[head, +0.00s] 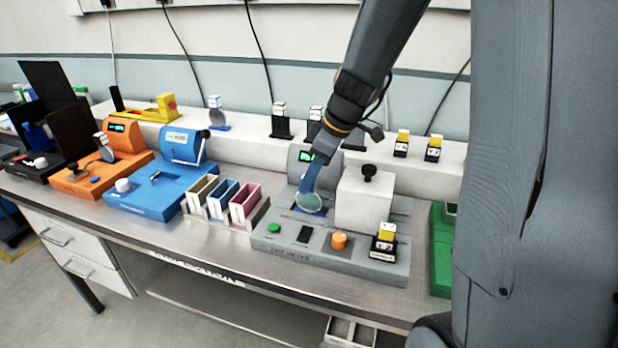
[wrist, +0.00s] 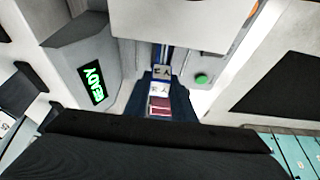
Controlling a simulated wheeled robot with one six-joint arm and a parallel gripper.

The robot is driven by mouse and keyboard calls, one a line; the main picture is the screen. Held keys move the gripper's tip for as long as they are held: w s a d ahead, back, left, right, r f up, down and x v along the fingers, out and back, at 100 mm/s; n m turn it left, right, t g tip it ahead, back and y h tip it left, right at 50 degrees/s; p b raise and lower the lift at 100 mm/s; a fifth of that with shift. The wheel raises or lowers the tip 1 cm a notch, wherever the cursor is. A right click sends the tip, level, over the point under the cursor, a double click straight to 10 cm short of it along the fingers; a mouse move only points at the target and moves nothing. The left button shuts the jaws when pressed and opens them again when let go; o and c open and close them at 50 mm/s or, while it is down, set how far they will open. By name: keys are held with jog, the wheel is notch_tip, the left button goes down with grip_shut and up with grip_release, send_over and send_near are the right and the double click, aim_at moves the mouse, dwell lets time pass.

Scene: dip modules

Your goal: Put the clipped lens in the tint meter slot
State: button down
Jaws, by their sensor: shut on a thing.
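In the head view my gripper (head: 309,180) points down over the grey meter (head: 283,255), between its display housing and its white block. It is shut on the clipped lens (head: 309,202), a round pale blue-green disc that hangs just below the fingers, low over the meter. The meter's front lettering ends in "METER"; its first word is hard to read. I cannot tell whether the lens is inside a slot. In the wrist view a lettered clip (wrist: 160,90) with white and red faces shows between the dark fingers. The lens is hidden there. A green display (wrist: 93,83) reads "READY".
A white block with a black knob (head: 366,200) stands close right of my gripper. A yellow-topped clip (head: 384,240) stands at the meter's front right. Coloured slotted holders (head: 222,198) and blue (head: 160,190) and orange (head: 95,175) instruments stand left. More clips stand on the rear ledge.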

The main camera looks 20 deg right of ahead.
jog(key=c, duration=1.5)
grip_release()
jog(key=shift+r, duration=0.15)
jog(key=shift+d+r, duration=0.1)
jog(key=shift+r, duration=0.2)
jog(key=b+v, duration=0.2)
jog(key=v, duration=0.9)
jog(key=shift+s+r, duration=0.1)
jog(key=shift+r, duration=0.05)
